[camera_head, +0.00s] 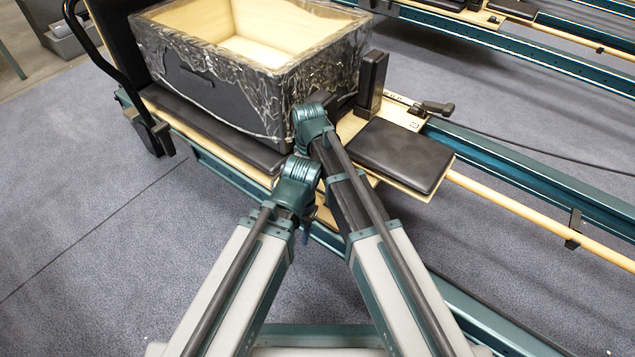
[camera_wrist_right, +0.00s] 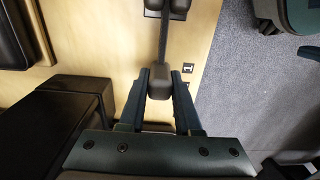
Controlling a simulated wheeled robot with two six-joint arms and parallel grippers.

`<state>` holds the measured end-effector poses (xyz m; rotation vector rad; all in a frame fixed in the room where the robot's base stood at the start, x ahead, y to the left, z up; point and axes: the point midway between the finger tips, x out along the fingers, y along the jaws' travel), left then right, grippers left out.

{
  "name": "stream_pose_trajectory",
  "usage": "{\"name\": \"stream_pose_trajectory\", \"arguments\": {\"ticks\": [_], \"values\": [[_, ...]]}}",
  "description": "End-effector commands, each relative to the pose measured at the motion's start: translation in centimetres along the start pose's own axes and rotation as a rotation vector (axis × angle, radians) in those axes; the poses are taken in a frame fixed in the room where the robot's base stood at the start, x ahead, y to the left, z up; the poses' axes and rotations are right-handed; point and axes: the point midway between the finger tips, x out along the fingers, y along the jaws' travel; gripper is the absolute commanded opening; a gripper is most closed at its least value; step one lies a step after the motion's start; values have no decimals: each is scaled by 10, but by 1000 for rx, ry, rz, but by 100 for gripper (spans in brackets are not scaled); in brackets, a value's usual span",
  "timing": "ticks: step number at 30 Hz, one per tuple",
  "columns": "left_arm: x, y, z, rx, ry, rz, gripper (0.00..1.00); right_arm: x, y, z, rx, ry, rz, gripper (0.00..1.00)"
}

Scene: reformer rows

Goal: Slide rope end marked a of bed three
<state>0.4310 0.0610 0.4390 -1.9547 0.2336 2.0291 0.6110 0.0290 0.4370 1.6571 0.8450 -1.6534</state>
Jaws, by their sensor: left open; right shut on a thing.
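In the right wrist view, a dark grey rope-end block (camera_wrist_right: 159,86) sits between the two fingers of my right gripper (camera_wrist_right: 159,80), which is shut on it. A thin dark cord or rod (camera_wrist_right: 163,42) runs from the block to dark fittings at the top. In the head view, the right gripper's fingertips and this block are hidden. My left gripper (camera_head: 304,232) is open, hangs low at the bed's near edge and is mostly hidden by its wrist.
A plastic-wrapped black box (camera_head: 212,95) with pale wood inside stands on the bed, close to my right wrist. A black pad (camera_head: 393,156), an upright black block (camera_head: 371,82) and another dark fitting (camera_head: 437,107) with a cord are to its right. Blue carpet (camera_head: 520,90) is clear beyond.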

Motion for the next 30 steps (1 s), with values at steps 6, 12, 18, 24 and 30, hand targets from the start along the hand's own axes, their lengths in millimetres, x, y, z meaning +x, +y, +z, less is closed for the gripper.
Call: {"name": "stream_pose_trajectory", "arguments": {"ticks": [6,12,18,24,30], "values": [[0,0,0,0,0,0,50,0,0,4,0,-4,1,38],[0,0,0,0,0,0,50,0,0,4,0,-3,1,62],[0,0,0,0,0,0,50,0,0,4,0,-3,1,62],[-6,0,0,1,0,0,50,-6,0,4,0,-3,1,62],[-23,-2,1,4,0,0,50,-23,0,4,0,-3,1,62]]}}
